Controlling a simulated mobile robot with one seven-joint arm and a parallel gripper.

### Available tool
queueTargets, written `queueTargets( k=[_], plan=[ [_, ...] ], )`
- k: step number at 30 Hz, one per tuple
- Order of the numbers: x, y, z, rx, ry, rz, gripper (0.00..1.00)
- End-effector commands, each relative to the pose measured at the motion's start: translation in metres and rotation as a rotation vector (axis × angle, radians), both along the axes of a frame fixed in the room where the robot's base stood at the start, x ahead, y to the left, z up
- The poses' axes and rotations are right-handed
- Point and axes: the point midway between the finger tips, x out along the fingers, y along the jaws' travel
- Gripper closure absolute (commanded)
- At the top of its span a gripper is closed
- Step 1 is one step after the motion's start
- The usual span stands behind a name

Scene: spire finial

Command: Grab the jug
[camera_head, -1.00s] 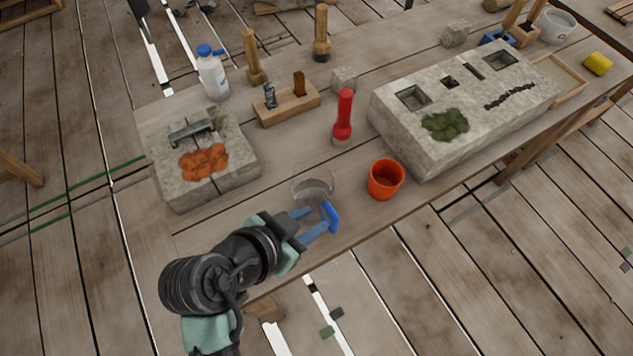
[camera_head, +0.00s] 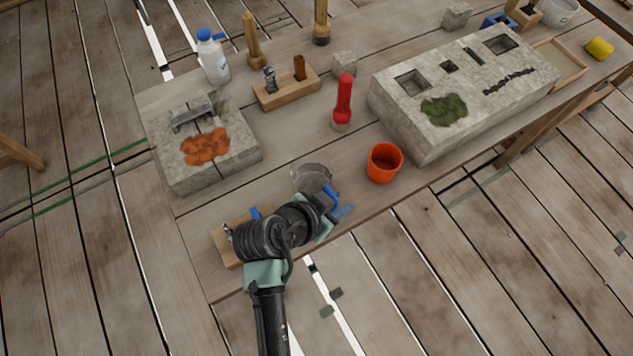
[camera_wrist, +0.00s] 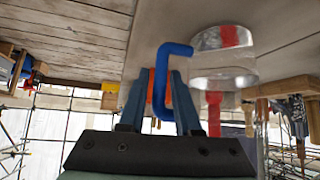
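The jug (camera_head: 312,178) is a clear, see-through vessel with a blue handle, standing near the front edge of the wooden table. In the wrist view the jug (camera_wrist: 222,62) is at the upper right, with its blue handle (camera_wrist: 161,84) on its left side. My gripper (camera_wrist: 158,78) is open, its two blue fingers apart on either side of the handle's upright bar. I cannot tell whether either finger touches it. In the head view my gripper (camera_head: 338,212) is at the handle side of the jug, and my wrist hides part of the fingers.
An orange cup (camera_head: 384,164) stands right of the jug. A red torch-like object (camera_head: 343,102) stands behind. Stone blocks lie left (camera_head: 210,160) and right (camera_head: 430,140). A wooden block (camera_head: 229,246) is partly behind my wrist. A white bottle (camera_head: 213,60) stands at the back left.

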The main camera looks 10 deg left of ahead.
Motion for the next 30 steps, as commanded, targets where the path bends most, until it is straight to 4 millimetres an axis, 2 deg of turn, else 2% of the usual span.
queueTargets(
  k=[6, 12, 18, 30],
  plan=[
    [0.0106, -0.0082, -0.0130, 0.001, -0.001, 0.000, 0.68],
    [0.0107, -0.0082, -0.0134, 0.001, 0.000, 0.001, 0.68],
    [0.0106, -0.0081, -0.0132, 0.001, 0.000, 0.001, 1.00],
    [0.0106, -0.0078, -0.0129, 0.001, -0.001, 0.001, 1.00]
  ],
)
